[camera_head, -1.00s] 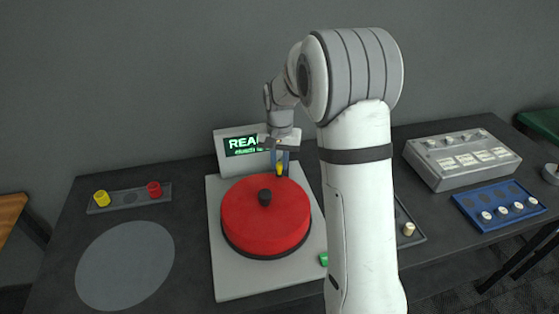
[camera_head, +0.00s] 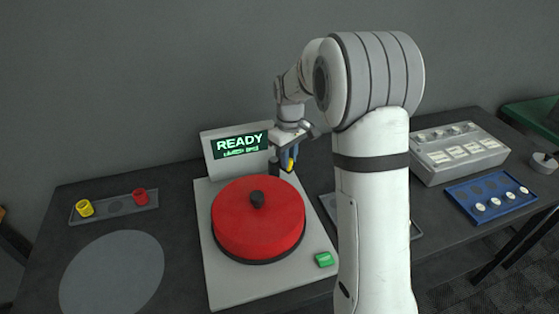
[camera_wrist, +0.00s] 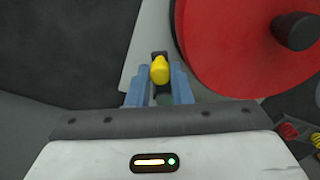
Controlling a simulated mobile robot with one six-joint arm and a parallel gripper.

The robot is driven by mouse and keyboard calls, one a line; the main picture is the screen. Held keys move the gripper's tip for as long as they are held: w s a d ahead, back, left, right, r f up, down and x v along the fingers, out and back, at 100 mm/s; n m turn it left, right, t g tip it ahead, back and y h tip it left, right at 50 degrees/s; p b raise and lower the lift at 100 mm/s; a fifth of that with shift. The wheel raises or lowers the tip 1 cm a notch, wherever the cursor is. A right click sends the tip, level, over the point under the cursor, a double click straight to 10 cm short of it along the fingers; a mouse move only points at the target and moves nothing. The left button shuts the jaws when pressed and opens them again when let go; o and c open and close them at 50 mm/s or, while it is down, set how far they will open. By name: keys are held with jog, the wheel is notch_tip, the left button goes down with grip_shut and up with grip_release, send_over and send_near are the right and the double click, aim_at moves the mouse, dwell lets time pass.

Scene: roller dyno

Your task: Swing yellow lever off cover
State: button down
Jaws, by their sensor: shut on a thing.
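The yellow lever (camera_head: 291,164) is at the back right of the round red cover (camera_head: 258,225), behind the cover's rim and beside a dark post. My gripper (camera_head: 287,158) is shut on the lever, with a blue finger on either side. In the wrist view the yellow lever tip (camera_wrist: 160,70) shows between the fingers (camera_wrist: 158,88), and the red cover (camera_wrist: 235,55) lies to its right. A gap of pale base shows between lever and cover there. The cover has a black knob (camera_head: 257,199) and sits flat on the pale machine base (camera_head: 222,289).
A screen reading READY (camera_head: 240,144) stands behind the cover. A green button (camera_head: 324,259) is at the base's front right. A tray with yellow and red pieces (camera_head: 115,206) and a grey disc (camera_head: 112,275) lie left. A grey box (camera_head: 460,152) and blue rack (camera_head: 490,197) stand right.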

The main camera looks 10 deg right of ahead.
jog(key=w+d+n, duration=0.2)
jog(key=w+n, duration=0.3)
jog(key=n, duration=0.7)
jog(key=shift+w+d+n+p, duration=0.15)
jog(key=shift+w+n+p, duration=0.15)
jog(key=shift+w, duration=0.05)
dwell(0.4)
jog(key=c, duration=1.3)
grip_release()
jog(key=shift+w+r, duration=0.1)
notch_tip(320, 180, up, 8)
jog(key=shift+f+b, duration=0.2)
jog(key=shift+b, duration=0.25)
